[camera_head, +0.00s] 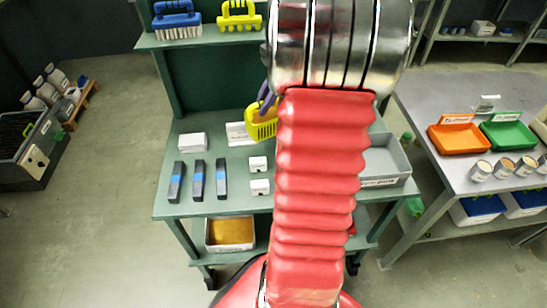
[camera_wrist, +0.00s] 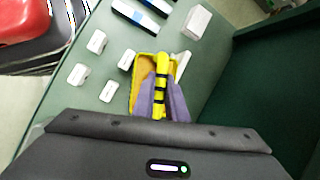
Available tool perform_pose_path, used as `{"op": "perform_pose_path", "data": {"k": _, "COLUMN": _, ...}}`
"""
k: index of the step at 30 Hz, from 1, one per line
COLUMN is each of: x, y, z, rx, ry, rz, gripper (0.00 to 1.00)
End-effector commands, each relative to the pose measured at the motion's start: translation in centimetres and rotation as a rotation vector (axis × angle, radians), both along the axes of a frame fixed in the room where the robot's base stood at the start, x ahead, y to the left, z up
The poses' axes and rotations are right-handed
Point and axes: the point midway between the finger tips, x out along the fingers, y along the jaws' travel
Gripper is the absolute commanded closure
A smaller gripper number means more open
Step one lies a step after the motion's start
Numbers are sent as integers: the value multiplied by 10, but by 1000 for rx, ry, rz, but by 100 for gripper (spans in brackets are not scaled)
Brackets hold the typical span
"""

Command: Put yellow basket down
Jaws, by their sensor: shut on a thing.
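The yellow basket (camera_head: 261,129) shows over the green workbench (camera_head: 217,197), just left of my red arm, which hides part of it. My gripper (camera_head: 268,100) has purple-grey fingers and comes down from above onto the basket. In the wrist view, the gripper (camera_wrist: 160,94) is shut on the basket's yellow handle with black bands. The open basket (camera_wrist: 138,84) shows around and beyond the fingers, with a brown inside. I cannot tell whether its underside touches the benchtop.
Small white boxes (camera_head: 258,164) stand close to the basket, and black-and-blue bars (camera_head: 198,180) lie to the left. A white box (camera_head: 192,142) and a grey tray (camera_head: 388,163) are on the bench. Brushes (camera_head: 177,20) sit on the shelf above.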

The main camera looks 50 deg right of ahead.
Motion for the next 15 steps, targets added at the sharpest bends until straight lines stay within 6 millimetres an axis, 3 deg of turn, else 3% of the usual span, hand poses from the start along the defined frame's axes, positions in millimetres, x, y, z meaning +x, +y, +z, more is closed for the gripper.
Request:
{"op": "perform_pose_path", "data": {"k": 11, "x": 0, "y": 0, "z": -1, "rx": 0, "ry": 0, "rz": 1, "gripper": 100}}
{"op": "perform_pose_path", "data": {"k": 15, "x": 0, "y": 0, "z": -11, "rx": 2, "ry": 2, "rz": 0, "gripper": 100}}
